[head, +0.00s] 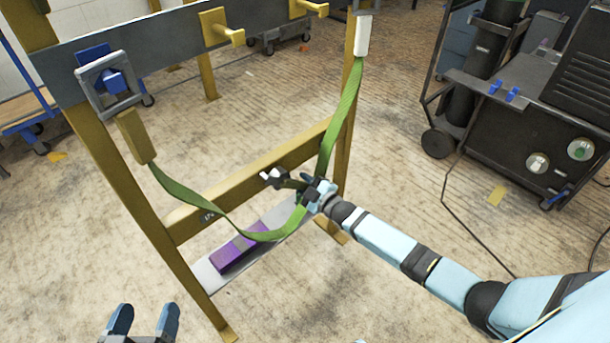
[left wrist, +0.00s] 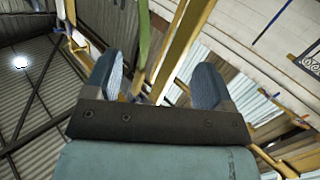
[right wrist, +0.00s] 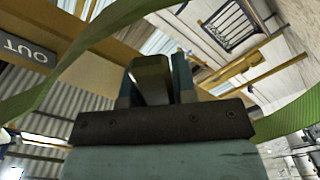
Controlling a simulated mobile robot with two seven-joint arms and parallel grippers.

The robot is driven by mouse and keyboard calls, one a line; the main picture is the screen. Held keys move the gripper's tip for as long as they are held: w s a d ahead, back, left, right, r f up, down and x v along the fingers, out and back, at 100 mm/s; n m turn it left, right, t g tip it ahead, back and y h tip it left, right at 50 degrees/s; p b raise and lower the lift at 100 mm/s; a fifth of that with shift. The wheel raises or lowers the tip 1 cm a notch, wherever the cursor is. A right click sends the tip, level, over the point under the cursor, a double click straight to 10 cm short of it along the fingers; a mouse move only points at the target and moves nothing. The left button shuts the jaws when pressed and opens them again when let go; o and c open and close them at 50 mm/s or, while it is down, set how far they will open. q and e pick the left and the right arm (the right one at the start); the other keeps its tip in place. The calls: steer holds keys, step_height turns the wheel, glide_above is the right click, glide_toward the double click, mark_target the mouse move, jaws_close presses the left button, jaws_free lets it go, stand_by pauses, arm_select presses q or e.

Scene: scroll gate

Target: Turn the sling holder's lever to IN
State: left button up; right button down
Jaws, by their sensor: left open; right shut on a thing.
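The sling holder's lever (head: 291,183) is a short dark bar at the yellow lower crossbar (head: 250,182). My right gripper (head: 308,187) is at its right end. In the right wrist view the olive-brown lever (right wrist: 150,77) stands between the fingers, which are shut on it. An OUT plate (right wrist: 26,53) shows left of it there. A small dark plate (head: 209,216), probably the IN mark, is on the crossbar's left part. The green sling (head: 343,118) hangs in a loop and passes close by my right gripper. My left gripper (head: 142,322) is open and empty at the bottom left.
A purple block (head: 237,252) lies on the grey lower shelf (head: 213,278), under the sling. A grey upper beam carries yellow hooks (head: 219,28) and a grey square frame (head: 108,84). A dark machine cart (head: 530,120) stands at the right. Floor in front is clear.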

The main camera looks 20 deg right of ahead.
mark_target(239, 195)
steer(key=shift+s+a+f+m, duration=0.25)
steer(key=shift+a+f+m, duration=0.45)
steer(key=shift+m, duration=0.3)
steer(key=s+a+r+m+p, duration=0.2)
steer(key=a+m, duration=0.3)
steer(key=m, duration=0.2)
steer(key=s+a+r+m+p, duration=0.2)
steer(key=a+m, duration=0.4)
steer(key=m, duration=0.2)
steer(key=s+a+r+m+p, duration=0.2)
steer(key=a+m, duration=0.3)
steer(key=m, duration=0.2)
steer(key=shift+a+m, duration=0.15)
steer(key=shift+m, duration=0.15)
steer(key=shift+a+r+m+p, duration=0.15)
steer(key=shift+r+m+p, duration=0.2)
steer(key=shift+r+m, duration=0.5)
arm_select(q)
steer(key=s+a+f+g+y, duration=0.2)
steer(key=a+f+g, duration=0.1)
steer(key=a+f, duration=0.1)
steer(key=shift+s+a+f+g+y, duration=0.3)
steer(key=shift+s+f+y, duration=0.1)
steer(key=shift+f, duration=0.4)
arm_select(e)
steer(key=shift+r+m, duration=0.55)
steer(key=shift+m, duration=0.2)
